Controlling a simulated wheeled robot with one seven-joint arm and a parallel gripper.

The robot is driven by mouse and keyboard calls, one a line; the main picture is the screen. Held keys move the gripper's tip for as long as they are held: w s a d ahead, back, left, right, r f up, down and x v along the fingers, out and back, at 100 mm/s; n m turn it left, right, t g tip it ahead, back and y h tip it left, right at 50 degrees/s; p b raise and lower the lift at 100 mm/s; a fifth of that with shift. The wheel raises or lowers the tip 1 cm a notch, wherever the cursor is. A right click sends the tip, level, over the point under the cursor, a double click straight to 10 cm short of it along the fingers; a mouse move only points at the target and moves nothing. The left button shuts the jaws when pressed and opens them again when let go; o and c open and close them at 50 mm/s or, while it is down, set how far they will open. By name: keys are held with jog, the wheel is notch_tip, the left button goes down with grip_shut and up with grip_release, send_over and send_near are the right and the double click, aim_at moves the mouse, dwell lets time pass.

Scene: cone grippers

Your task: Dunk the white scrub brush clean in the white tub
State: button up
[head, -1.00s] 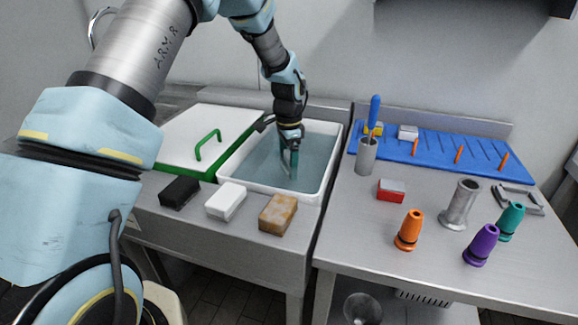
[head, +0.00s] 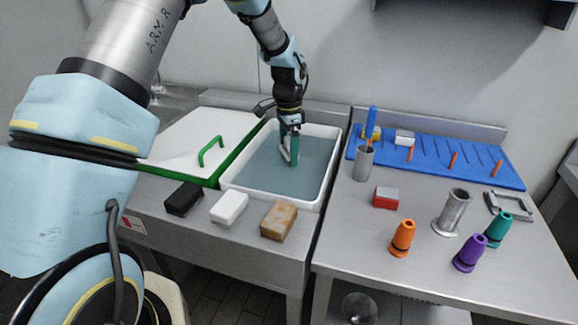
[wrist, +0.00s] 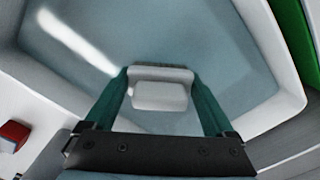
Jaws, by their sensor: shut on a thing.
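The white tub (head: 327,187), full of bluish water, is set into the metal counter in the head view. My gripper (head: 291,152), with teal fingers, points down over the water inside the tub's rim. In the wrist view my gripper (wrist: 160,92) is shut on the white scrub brush (wrist: 160,96), a pale block with a bristly edge between the fingers. In the head view the brush is mostly hidden by the fingers. Whether its lower part touches the water is hard to tell.
A white board with a green edge and handle (head: 210,150) lies left of the tub. Black (head: 183,198), white (head: 229,208) and tan (head: 279,220) blocks line the front ledge. The right table holds a metal cup (head: 363,163), blue mat (head: 430,165) and several coloured cones.

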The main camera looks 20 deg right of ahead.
aim_at(289, 139)
jog(key=shift+r+p, duration=2.25)
jog(key=shift+r, duration=1.3)
jog(key=shift+r+p, duration=1.5)
jog(key=shift+r, duration=0.6)
jog(key=shift+f, duration=0.1)
